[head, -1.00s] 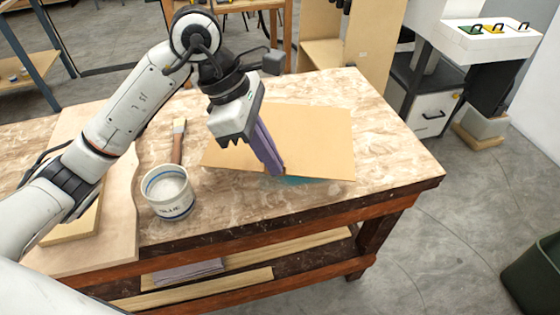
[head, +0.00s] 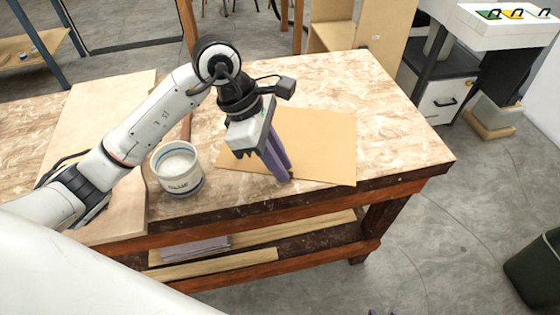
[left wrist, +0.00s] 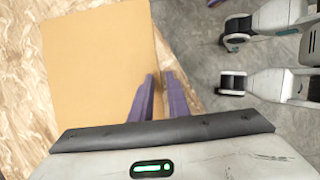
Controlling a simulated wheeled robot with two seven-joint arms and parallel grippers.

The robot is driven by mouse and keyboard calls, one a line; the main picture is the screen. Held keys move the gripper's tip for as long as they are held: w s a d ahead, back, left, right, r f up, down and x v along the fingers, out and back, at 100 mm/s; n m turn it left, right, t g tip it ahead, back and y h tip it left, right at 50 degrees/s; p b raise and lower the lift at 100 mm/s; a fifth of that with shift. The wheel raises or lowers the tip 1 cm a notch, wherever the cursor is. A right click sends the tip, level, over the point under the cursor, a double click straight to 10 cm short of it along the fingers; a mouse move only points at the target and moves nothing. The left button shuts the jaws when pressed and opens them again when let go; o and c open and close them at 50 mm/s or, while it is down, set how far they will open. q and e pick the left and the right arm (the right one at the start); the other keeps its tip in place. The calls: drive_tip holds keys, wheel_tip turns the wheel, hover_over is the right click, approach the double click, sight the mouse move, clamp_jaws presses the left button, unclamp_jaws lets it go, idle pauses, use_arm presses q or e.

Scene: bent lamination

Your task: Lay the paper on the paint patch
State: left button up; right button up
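The tan paper (head: 322,140) lies on the marbled tabletop near its front edge and looks flat. It also shows in the left wrist view (left wrist: 95,60). No paint patch shows now; the paper or my gripper hides it. My left gripper (head: 281,176) is at the paper's front edge. Its two purple fingers stand a little apart in the left wrist view (left wrist: 160,80), with nothing seen held between them.
A white paint pot (head: 178,170) stands left of the paper, with a brush handle (head: 187,125) behind it. A pale wooden board (head: 115,110) lies further left. The tabletop (head: 395,110) right of the paper is clear. A dark green bin (head: 535,270) stands at the lower right.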

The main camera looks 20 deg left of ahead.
use_arm(q)
drive_tip(key=shift+o, duration=0.3)
drive_tip(key=shift+r, duration=0.15)
drive_tip(key=v, duration=1.2)
